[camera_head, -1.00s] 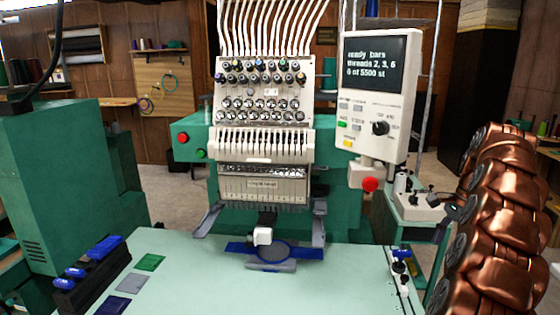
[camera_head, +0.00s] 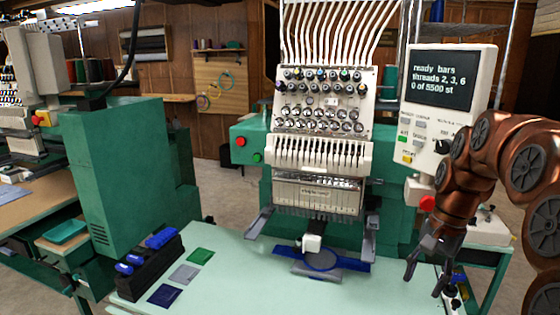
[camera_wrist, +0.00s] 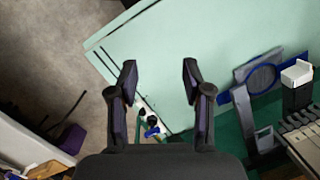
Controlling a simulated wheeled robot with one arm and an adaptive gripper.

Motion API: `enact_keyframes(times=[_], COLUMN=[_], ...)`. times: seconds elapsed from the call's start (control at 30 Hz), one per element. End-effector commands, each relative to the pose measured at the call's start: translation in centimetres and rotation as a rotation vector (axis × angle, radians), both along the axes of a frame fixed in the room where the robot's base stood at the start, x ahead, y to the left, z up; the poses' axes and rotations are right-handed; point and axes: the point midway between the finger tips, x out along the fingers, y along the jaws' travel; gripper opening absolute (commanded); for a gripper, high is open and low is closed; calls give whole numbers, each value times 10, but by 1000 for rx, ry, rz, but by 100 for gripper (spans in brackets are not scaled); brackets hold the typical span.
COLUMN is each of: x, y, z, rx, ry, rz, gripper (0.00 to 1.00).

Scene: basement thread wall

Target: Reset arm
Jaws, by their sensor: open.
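My copper-coloured arm comes in from the right in the head view, and my gripper (camera_head: 425,275) hangs over the right end of the pale green table (camera_head: 230,285). In the wrist view my gripper (camera_wrist: 158,85) has its two dark fingers spread apart with nothing between them. Small white and blue-capped items (camera_wrist: 150,125) show on the table's edge, below and between the fingers. In the head view the gripper partly hides them.
The embroidery machine (camera_head: 320,190) stands behind the table with a blue hoop (camera_head: 320,259) in front. Its control panel (camera_head: 450,85) reads "ready bars". A dark rack with blue blocks (camera_head: 150,255) and green, grey and navy patches (camera_head: 200,256) lie at left.

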Motion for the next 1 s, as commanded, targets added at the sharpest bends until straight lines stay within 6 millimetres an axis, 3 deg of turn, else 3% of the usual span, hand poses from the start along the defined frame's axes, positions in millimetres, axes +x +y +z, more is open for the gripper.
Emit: enact_keyframes(times=[0.2, 0.5, 0.8, 1.0], x=[-51, -129, -211, -246], y=[50, 98, 119, 122], z=[1, -14, -41, -57], rx=[-16, -45, -67, -74], ry=[-3, -3, 10, 15], rz=[216, 482, 709, 797], gripper=[49, 49, 49, 49])
